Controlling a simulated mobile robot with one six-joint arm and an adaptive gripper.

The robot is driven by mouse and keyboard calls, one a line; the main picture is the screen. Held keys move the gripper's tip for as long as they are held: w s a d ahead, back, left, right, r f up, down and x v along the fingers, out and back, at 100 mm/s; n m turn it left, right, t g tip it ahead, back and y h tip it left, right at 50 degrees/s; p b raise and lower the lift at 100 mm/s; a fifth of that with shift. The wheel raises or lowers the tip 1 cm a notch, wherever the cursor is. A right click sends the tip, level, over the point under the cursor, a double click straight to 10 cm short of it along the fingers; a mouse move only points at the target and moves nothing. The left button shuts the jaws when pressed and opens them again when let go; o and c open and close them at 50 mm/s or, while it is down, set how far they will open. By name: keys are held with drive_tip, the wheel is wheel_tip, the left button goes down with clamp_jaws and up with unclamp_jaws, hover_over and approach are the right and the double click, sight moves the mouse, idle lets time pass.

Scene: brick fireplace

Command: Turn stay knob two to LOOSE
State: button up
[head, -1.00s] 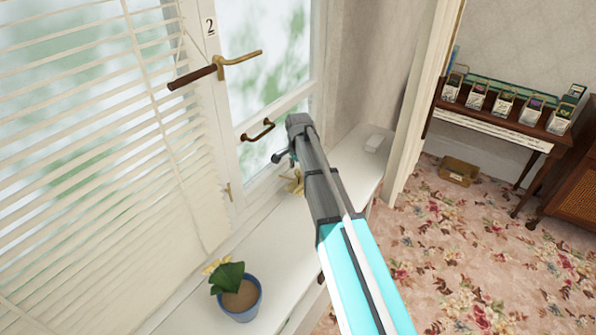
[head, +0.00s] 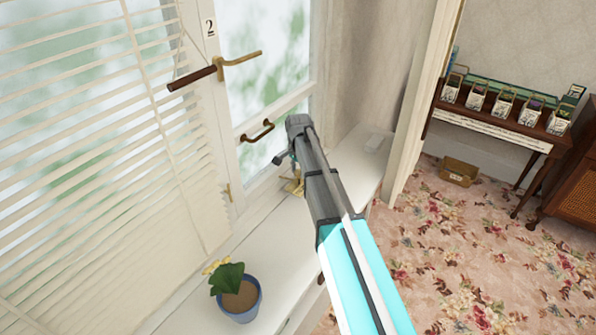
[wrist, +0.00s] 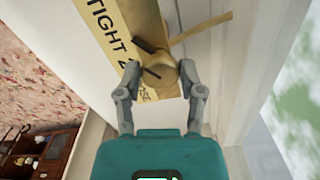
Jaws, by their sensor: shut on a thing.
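The stay knob (wrist: 160,74) is a brass knob on a brass plate (wrist: 122,30) in the wrist view. The plate is lettered TIGHT at its upper left, with a 2 beside the knob and LOOSE partly hidden lower down. A dark mark shows on the knob and another on the plate above it. My gripper (wrist: 158,71) is shut on the knob, one finger on each side. In the head view, my gripper (head: 285,158) is low beside the window frame, and a brass fitting (head: 293,186) shows partly below it.
A potted plant (head: 237,293) stands on the white sill (head: 272,247).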

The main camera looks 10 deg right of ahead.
drive_tip(key=n, duration=0.5)
drive_tip(key=shift+s+n, duration=0.1)
drive_tip(key=shift+n, duration=0.2)
drive_tip(key=n, duration=0.6)
drive_tip(key=shift+d, duration=0.15)
drive_tip(key=n, duration=0.5)
drive_tip(key=shift+d+n, duration=0.1)
drive_tip(key=shift+n, duration=0.3)
drive_tip(key=n, duration=0.5)
drive_tip(key=shift+n, duration=0.3)
drive_tip(key=o, duration=1.2)
drive_tip(key=shift+c, duration=0.2)
drive_tip(key=shift+m, duration=0.4)
